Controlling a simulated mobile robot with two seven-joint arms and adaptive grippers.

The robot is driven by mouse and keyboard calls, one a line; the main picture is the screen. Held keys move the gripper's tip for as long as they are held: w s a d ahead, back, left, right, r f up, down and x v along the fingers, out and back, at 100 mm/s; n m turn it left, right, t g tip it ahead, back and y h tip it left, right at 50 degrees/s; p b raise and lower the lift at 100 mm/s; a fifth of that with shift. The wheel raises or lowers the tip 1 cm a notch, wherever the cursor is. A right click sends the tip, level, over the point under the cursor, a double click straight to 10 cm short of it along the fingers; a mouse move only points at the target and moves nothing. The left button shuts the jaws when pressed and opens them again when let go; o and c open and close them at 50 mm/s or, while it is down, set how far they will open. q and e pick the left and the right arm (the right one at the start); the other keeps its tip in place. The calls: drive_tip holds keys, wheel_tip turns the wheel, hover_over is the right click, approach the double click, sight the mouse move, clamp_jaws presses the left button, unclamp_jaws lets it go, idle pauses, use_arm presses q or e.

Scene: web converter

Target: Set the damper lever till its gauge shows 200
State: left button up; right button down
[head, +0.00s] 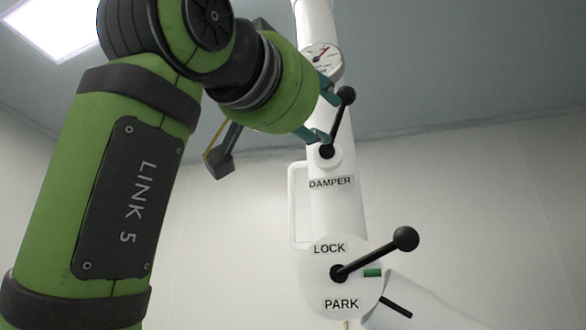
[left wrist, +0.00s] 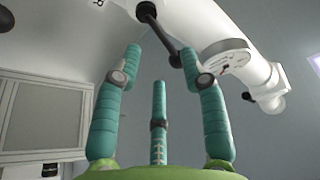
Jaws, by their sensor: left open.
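The damper lever (head: 341,118), black with a ball knob, sits on the white pipe above the DAMPER label (head: 330,182). It tilts up and slightly right from its hub. The round gauge (head: 321,56) with a red needle is above it; its numbers are too small to read. My left gripper (head: 321,110) is open, its teal fingertips just left of the lever. In the left wrist view the lever (left wrist: 162,32) runs from its hub down between the spread fingertips (left wrist: 161,58), its end near the right finger. Contact cannot be told.
Below, a LOCK/PARK disc (head: 325,295) carries another black ball lever (head: 375,254) and a green mark. A white handle (head: 294,205) is left of the pipe. A white part with a black bar (head: 397,306) sticks out lower right. The wall at right is bare.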

use_arm(q)
drive_tip(key=v, duration=0.4)
drive_tip(key=shift+s+a+f, duration=0.1)
drive_tip(key=shift+s+a, duration=0.1)
drive_tip(key=shift+s, duration=0.1)
drive_tip(key=shift+w, duration=0.1)
